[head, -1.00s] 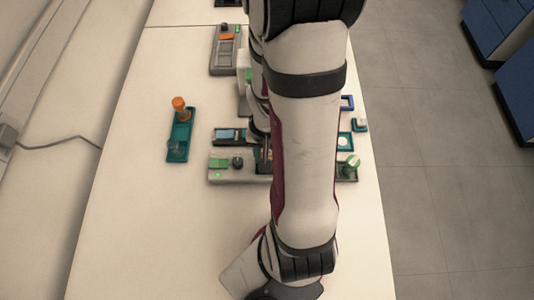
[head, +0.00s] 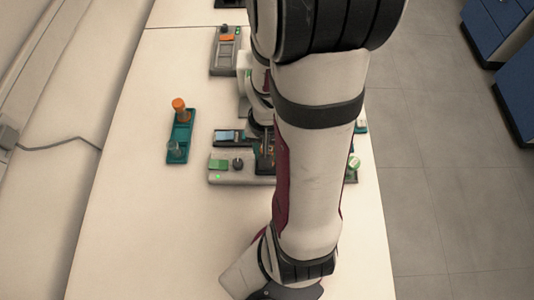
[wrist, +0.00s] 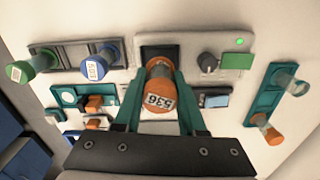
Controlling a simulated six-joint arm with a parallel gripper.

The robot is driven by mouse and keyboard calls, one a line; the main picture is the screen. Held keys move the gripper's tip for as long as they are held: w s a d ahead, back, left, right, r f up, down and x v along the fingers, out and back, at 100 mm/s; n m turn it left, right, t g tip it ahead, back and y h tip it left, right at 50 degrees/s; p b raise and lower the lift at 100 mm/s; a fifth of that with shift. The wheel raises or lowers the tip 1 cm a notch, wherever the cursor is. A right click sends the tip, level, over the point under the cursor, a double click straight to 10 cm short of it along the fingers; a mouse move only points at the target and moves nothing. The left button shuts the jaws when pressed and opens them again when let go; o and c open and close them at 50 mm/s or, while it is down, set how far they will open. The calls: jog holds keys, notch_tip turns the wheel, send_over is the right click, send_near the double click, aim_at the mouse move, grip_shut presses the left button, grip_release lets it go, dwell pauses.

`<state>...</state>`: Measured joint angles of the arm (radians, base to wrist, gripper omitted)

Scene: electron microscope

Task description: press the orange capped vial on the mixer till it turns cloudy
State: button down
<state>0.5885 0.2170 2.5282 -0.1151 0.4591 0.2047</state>
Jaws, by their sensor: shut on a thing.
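My gripper (wrist: 158,80) is shut on an orange-capped vial (wrist: 158,98) labelled 536, its teal fingers on either side. The vial stands over the dark square well of the mixer (wrist: 213,45), cap towards the wrist camera. I cannot tell whether its bottom touches the well. Its contents are mostly hidden by the cap, so cloudiness cannot be judged. There my arm hides most of my gripper and the vial.
A teal rack (wrist: 262,104) at the right holds another orange-capped vial (wrist: 272,135) and a clear one. Green-capped (wrist: 17,72) and blue-capped (wrist: 96,68) vials stand in a dark rack at the left. A grey device (head: 226,57) stands further back. The front left table is clear.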

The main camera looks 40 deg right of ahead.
jog(key=shift+r, duration=2.2)
jog(key=shift+w, duration=0.1)
